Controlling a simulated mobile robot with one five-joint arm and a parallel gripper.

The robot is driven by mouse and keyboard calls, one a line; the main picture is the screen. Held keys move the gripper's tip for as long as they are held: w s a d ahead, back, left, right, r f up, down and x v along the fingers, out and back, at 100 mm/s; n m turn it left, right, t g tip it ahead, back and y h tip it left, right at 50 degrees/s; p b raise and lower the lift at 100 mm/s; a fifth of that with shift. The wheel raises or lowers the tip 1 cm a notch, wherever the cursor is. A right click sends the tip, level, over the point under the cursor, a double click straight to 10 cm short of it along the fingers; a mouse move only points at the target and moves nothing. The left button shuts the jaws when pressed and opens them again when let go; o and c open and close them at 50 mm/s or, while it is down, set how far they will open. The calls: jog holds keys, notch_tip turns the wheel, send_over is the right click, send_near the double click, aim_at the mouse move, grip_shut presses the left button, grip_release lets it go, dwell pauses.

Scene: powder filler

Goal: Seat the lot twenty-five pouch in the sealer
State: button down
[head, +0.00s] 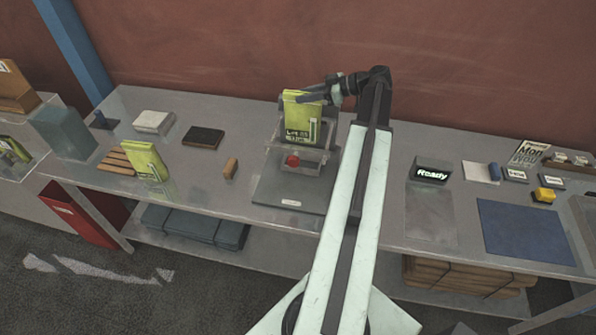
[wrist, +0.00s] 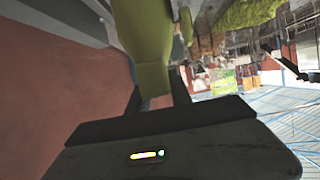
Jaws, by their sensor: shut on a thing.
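The lime-green pouch (head: 299,122) bears a dark label that seems to read Lot 25. It stands upright over the back of the grey sealer (head: 288,193), which has a red knob (head: 292,160) and a clear-looking holder. I cannot tell whether the pouch's bottom is inside the holder or just behind or above it. My gripper (head: 318,94) is shut on the pouch's upper part, reaching from the right. In the wrist view a blurred green surface, likely the pouch (wrist: 150,45), fills the space ahead of my gripper (wrist: 160,95).
Another green pouch (head: 146,161) stands by a slatted wooden piece (head: 115,161) on the left. A dark block (head: 203,136) and small wooden block (head: 230,168) lie between it and the sealer. A display reading Ready (head: 432,173) and a blue mat (head: 524,232) are right.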

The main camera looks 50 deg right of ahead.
jog(key=b, duration=0.5)
send_over(304, 131)
jog(key=w+d, duration=0.2)
jog(key=f, duration=0.6)
jog(key=shift+w+d, duration=0.15)
jog(key=shift+d, duration=0.05)
notch_tip(304, 131, down, 10)
jog(key=b, duration=1)
jog(key=shift+f, duration=0.15)
jog(key=shift+r+p, duration=0.25)
jog(key=shift+p, duration=0.05)
jog(key=shift+f, duration=0.25)
jog(key=c, duration=1.2)
grip_release()
jog(key=shift+r, duration=0.1)
jog(key=shift+o, duration=0.2)
